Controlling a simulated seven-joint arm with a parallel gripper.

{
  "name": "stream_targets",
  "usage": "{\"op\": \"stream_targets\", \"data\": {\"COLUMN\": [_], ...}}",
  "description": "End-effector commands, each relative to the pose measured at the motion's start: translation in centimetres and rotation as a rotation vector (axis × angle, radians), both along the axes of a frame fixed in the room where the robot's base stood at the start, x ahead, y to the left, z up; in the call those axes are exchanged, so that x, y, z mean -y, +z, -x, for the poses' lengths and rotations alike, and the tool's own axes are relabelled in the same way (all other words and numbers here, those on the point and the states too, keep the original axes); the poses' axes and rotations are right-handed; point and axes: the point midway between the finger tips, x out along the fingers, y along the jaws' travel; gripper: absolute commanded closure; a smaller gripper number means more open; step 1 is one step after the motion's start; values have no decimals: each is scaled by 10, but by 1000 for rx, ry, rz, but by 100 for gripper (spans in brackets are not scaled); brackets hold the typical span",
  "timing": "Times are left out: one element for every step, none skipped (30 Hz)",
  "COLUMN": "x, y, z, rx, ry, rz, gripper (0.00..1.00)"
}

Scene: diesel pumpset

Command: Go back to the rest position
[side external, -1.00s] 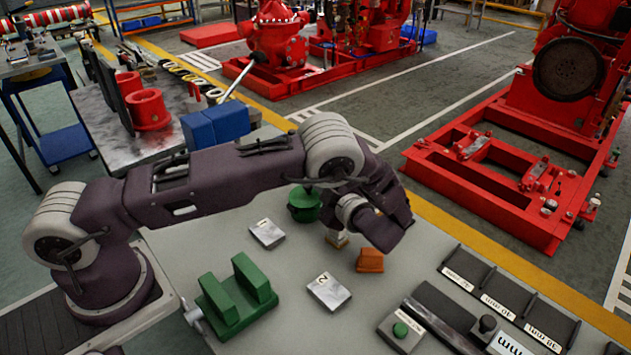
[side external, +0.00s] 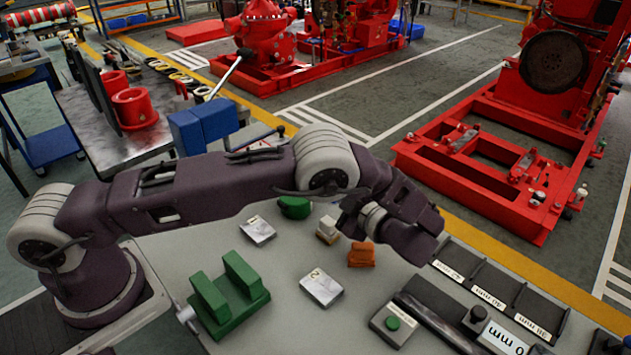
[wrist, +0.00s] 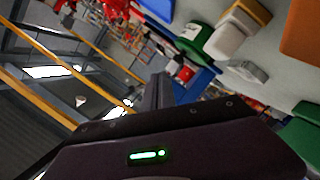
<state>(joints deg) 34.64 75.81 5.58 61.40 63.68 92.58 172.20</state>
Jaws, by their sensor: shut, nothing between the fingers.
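My gripper is the dark hand at the arm's end in the side view, to the right of and above the orange block; its fingertips are hard to make out there. In the wrist view my gripper (wrist: 158,92) shows narrow dark fingers together, with nothing between them. A white block with a wooden base (side external: 327,230) stands on the grey table (side external: 290,325), apart from the hand. The orange block (side external: 361,256) lies just right of it. A green round part (side external: 295,208) is partly hidden behind my arm.
A green two-walled fixture (side external: 228,298) and two grey plates (side external: 258,230) (side external: 321,287) sit on the table. A button box (side external: 393,324), labelled dark trays (side external: 492,289) and a display (side external: 502,340) line the right side. Red machinery (side external: 490,170) stands beyond the table.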

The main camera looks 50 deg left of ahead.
Motion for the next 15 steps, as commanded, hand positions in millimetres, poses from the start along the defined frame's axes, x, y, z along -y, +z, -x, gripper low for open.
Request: {"op": "stream_targets", "data": {"x": [4, 7, 9, 11, 11, 11, 8, 5, -2, -8, -14, -23, -28, -33, -38], "y": [1, 2, 3, 4, 7, 13, 21, 32, 50, 65, 81, 102, 116, 130, 147], "z": [0, 0, 0, 0, 0, 0, 1, 2, 7, 12, 20, 34, 45, 57, 76], "rx": [-1, 0, 1, 3, 12, 43, 87, 149, 262, 366, 481, 645, 767, 891, 1057], "ry": [3, 2, 4, 3, 8, 23, 46, 79, 141, 204, 279, 392, 482, 578, 714], "rz": [3, 2, 1, 2, 7, 31, 63, 108, 186, 256, 328, 422, 487, 548, 619], "gripper": [100, 100, 100, 100, 100, 100, 100, 100, 100, 100, 100, 100, 100, 100, 100]}}
